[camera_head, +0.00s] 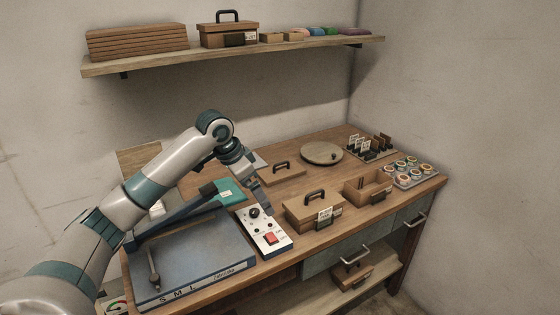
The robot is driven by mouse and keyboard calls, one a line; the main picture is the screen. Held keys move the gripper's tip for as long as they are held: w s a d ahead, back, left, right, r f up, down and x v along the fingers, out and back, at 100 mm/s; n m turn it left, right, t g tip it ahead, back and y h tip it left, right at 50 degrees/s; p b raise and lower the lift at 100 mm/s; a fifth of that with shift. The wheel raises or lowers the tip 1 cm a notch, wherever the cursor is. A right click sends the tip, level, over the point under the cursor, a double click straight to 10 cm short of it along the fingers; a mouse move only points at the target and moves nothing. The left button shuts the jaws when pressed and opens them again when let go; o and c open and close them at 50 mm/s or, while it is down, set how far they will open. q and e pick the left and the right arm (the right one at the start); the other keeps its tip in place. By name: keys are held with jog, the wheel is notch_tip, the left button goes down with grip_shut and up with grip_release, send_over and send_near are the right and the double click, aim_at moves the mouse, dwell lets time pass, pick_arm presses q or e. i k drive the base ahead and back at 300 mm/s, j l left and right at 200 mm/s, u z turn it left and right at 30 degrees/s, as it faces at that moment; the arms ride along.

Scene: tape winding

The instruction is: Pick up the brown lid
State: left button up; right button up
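A flat brown lid (285,175) with a black handle lies on the workbench, right of my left gripper. My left gripper (262,205) points down above the white control box (270,240), apart from the lid. Its fingers are small and dark here, so I cannot tell whether they are open or shut. An open brown box (368,190) stands to the right of the lid. A closed brown box (312,214) with its own lid and black handle stands nearer the front. My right gripper is not in view.
A blue-grey cutting machine (200,258) fills the bench's left side. A round wooden disc (321,153), a rack (370,147) and a tray of several rolls (408,172) stand at the right. A wall shelf (235,57) holds boxes above. Bare bench surrounds the lid's right side.

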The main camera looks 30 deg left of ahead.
aim_at(285, 170)
jog(key=i+j, duration=0.85)
jog(key=i, duration=0.05)
